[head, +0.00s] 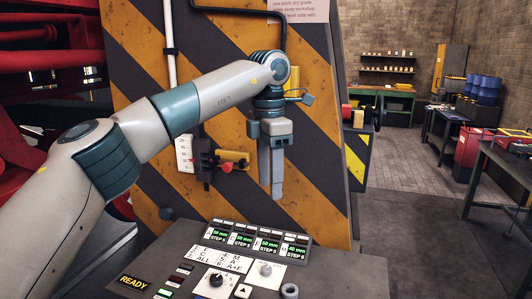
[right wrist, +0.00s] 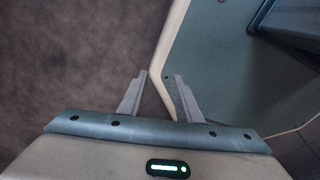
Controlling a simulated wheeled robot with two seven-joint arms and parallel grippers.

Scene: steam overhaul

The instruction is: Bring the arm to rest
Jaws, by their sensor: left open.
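My left arm (head: 180,105) reaches in from the left in the head view, bent at the elbow and wrist. My left gripper (head: 271,185) hangs from it, fingers pointing down, in front of the orange-and-black striped panel (head: 235,45). Its fingers look close together from this side, and nothing shows between them. My right gripper (right wrist: 162,76) shows in the right wrist view with its two fingers apart and nothing held. Behind them are dark floor and a pale-edged grey-green surface that I cannot identify.
A control console (head: 340,270) with small displays, knobs and a READY sign stands below the left gripper. A red-and-yellow handle (head: 232,162) on the striped panel is close to its left. Red machinery (head: 40,55) fills the left. Open floor (head: 410,205) lies at right, with benches and blue barrels (head: 482,92).

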